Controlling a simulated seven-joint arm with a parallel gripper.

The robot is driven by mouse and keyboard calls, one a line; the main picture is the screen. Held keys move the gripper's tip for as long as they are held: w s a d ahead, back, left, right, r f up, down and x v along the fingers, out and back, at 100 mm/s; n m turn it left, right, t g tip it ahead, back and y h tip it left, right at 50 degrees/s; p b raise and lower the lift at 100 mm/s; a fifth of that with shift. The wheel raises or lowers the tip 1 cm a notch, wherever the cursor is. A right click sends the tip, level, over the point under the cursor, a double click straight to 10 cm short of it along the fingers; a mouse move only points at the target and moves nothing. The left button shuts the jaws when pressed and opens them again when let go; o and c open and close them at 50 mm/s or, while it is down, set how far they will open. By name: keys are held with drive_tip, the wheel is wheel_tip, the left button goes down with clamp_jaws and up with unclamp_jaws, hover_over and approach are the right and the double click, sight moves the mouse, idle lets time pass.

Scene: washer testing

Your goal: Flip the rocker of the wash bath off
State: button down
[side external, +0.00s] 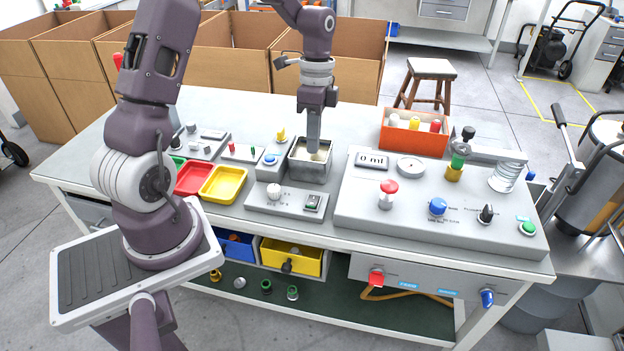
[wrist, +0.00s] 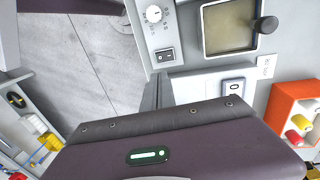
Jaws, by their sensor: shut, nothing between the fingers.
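The wash bath (side external: 309,174) is a square grey metal tank; its pale brownish liquid shows in the wrist view (wrist: 230,28). In front of it is a grey control box (side external: 258,205) with a white round dial (side external: 273,191) and a black rocker (side external: 313,202). The rocker shows a green patch in the side view; it also shows in the wrist view (wrist: 165,56), where its tilt is hard to tell. My gripper (side external: 313,151) is shut and empty, pointing down; its tips overlap the bath in the side view. In the wrist view the fingers (wrist: 157,84) appear just below the rocker, apparently above the box.
To the right is a large grey panel (side external: 350,213) with a 0 ml display, red and blue knobs and a glass vessel. An orange crate (side external: 400,140) stands behind. Red (side external: 194,178) and yellow (side external: 223,184) trays lie left. The bath's black handle (wrist: 266,25) sticks out.

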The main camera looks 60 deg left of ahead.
sight(311, 199)
drive_tip(key=f, duration=0.4)
drive_tip(key=s+d+f, duration=0.1)
drive_tip(key=f, duration=0.9)
drive_tip(key=shift+s+d, duration=0.25)
drive_tip(key=shift+s, duration=0.05)
drive_tip(key=shift+s+d+f, duration=0.15)
drive_tip(key=shift+s+f, duration=0.05)
drive_tip(key=shift+f, duration=0.1)
drive_tip(key=shift+w+a+r, duration=0.15)
drive_tip(key=shift+w+a, duration=0.5)
drive_tip(key=shift+a, duration=0.1)
drive_tip(key=shift+r, duration=0.1)
wheel_tip(311, 199, up, 14)
drive_tip(key=w, duration=0.1)
drive_tip(key=shift+a, duration=0.3)
